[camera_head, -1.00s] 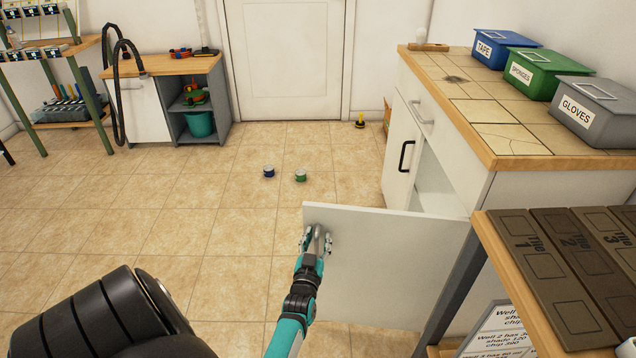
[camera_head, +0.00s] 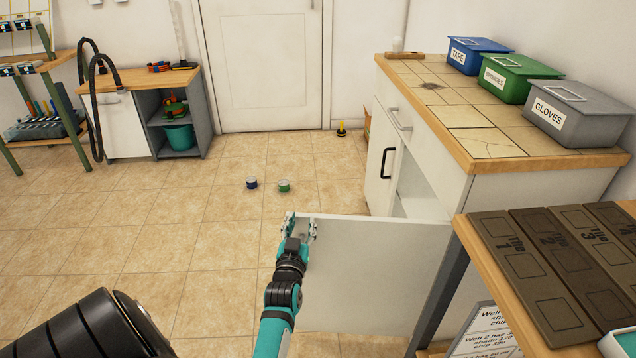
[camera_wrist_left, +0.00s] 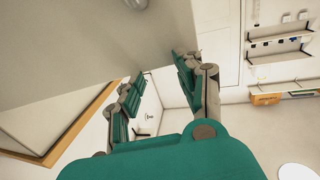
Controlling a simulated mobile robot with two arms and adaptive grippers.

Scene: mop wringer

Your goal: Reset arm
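The white cabinet door (camera_head: 375,275) stands swung open from the white cabinet under the tiled counter. My left gripper (camera_head: 300,226) is at the door's upper free corner, overlapping it in the head view. In the left wrist view, the gripper's two teal-padded fingers (camera_wrist_left: 158,88) are spread apart with nothing held between them. The pale door panel (camera_wrist_left: 90,45) fills the upper left there, its corner close to the right finger. Whether a finger touches the door cannot be told. My right gripper is not in view.
A tiled counter (camera_head: 455,105) carries blue, green and grey boxes. A wooden shelf at right holds brown tiles (camera_head: 545,275). A blue can (camera_head: 252,183) and a green can (camera_head: 284,185) stand on the floor. The floor at left is largely clear.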

